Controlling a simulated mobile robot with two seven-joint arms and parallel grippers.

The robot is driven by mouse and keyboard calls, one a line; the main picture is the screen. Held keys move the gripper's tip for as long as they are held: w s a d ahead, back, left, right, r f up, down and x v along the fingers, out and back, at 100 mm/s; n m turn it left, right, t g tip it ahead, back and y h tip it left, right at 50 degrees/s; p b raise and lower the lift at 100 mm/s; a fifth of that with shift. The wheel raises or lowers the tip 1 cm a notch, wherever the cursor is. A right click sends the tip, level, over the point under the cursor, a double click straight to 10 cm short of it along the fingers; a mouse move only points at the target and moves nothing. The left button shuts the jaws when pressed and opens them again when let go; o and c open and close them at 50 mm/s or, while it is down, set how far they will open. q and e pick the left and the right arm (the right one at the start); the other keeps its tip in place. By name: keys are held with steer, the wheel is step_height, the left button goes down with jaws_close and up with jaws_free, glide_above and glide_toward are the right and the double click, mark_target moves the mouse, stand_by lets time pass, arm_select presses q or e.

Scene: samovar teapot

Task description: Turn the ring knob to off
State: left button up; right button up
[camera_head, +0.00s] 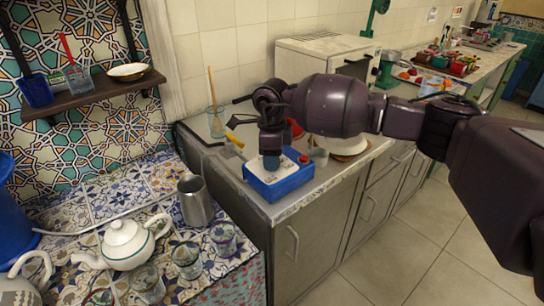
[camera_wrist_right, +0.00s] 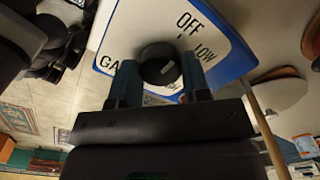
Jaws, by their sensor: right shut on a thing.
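The stove unit (camera_head: 295,185) is a blue box with a white top, standing on the counter's near corner. In the right wrist view its white panel (camera_wrist_right: 228,32) reads OFF and LOW, plus a partly covered word beginning GA. The round black ring knob (camera_wrist_right: 158,58) sits on this panel with a small pale mark on its face; I cannot tell exactly which label the mark points to. My right gripper (camera_head: 270,160) reaches down over the box. In the right wrist view its two blue-grey fingers (camera_wrist_right: 161,80) are shut on the knob, one on each side. My left gripper is not in view.
Behind are a glass jar with a wooden stick (camera_head: 215,120) and a plate (camera_head: 345,147). On the lower tiled table stand a metal pitcher (camera_head: 195,202), a white teapot (camera_head: 126,243) and several glasses.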

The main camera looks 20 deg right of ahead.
steer(key=o, duration=0.9)
steer(key=shift+o, duration=0.2)
steer(key=shift+r, duration=0.1)
steer(key=shift+r, duration=0.35)
step_height(320, 180, up, 10)
steer(key=p, duration=0.1)
